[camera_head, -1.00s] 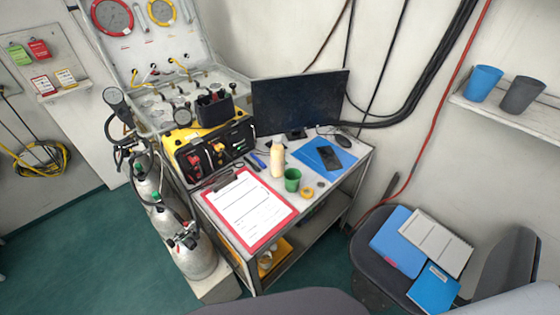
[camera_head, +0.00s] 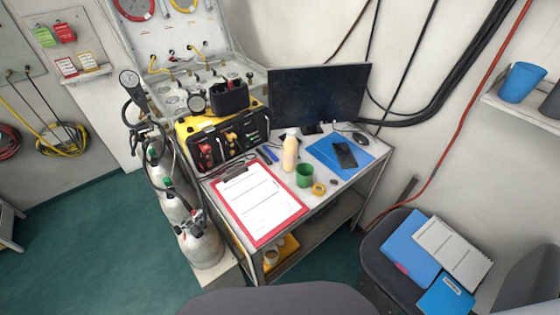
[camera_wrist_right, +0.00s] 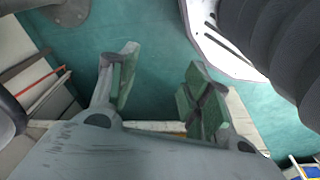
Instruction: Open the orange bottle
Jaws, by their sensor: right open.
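The bottle (camera_head: 290,155) is pale orange with a lighter top. It stands upright on the desk in the head view, behind a green cup (camera_head: 305,175) and in front of the monitor. Its top is too small to make out in detail. My right gripper (camera_wrist_right: 160,68) shows only in the right wrist view. Its two green-padded fingers are apart with nothing between them, above the green floor and far from any view of the bottle. My left gripper is in neither current view.
A red clipboard (camera_head: 294,213) lies at the desk's front left. A yellow roll (camera_head: 318,189) sits beside the cup. A blue folder (camera_head: 325,150) with a phone (camera_head: 345,155) lies right of the bottle. The monitor (camera_head: 320,95) stands behind. A chair (camera_head: 376,250) holding folders is at right.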

